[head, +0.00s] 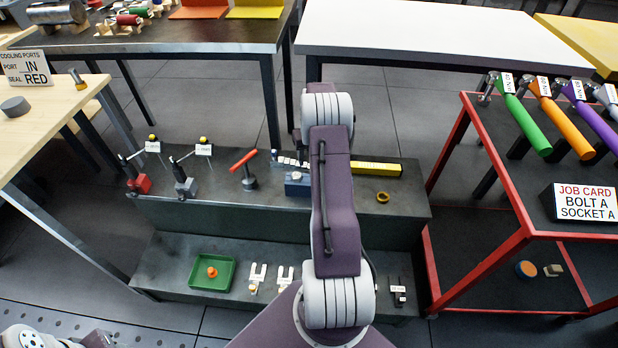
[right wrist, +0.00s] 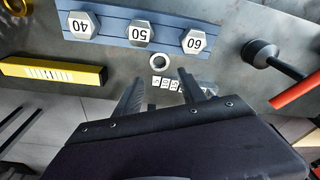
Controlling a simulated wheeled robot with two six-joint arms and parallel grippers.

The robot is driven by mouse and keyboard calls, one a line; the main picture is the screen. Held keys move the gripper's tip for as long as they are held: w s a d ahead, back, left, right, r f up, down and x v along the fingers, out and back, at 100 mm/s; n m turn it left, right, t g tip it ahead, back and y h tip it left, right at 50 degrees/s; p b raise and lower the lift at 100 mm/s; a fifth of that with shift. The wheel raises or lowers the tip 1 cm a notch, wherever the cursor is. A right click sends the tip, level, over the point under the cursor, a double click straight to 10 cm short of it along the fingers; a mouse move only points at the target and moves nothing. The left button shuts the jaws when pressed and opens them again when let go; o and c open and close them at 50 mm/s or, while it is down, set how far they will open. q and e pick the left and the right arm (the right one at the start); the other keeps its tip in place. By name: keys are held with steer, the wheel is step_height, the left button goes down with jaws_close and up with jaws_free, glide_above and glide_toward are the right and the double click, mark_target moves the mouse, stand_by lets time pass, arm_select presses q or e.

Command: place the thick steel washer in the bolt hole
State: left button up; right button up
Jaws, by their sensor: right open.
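A small steel ring (right wrist: 159,61), which looks like the thick steel washer, lies on the dark bench top in the right wrist view. It is beside a blue block (right wrist: 110,25) holding hex bolt heads marked 40, 50 and 60. My right gripper (right wrist: 160,86) is open and empty, its fingers apart, with the ring just beyond the fingertips. In the head view my right arm hides this gripper and much of the area around the blue block (head: 298,189). I cannot make out the bolt hole. My left gripper is not in view.
Small numbered tags (right wrist: 168,84) lie near the ring. A yellow bar (right wrist: 50,70) and a black post with a red handle (right wrist: 262,54) flank the block. A brass ring (head: 383,197) is on the upper bench; a green tray (head: 212,287) sits on the lower step.

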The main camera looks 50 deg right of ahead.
step_height(320, 180, down, 3)
steer(key=shift+w+d+f+b, duration=0.1)
steer(key=shift+w+b, duration=0.05)
steer(key=shift+b, duration=0.55)
steer(key=shift+w+f, duration=0.15)
steer(key=shift+f, duration=0.2)
step_height(320, 180, down, 5)
steer(key=b, duration=0.3)
steer(key=shift+d, duration=0.1)
steer(key=shift+w+f, duration=0.1)
steer(key=shift+c, duration=1)
jaws_close()
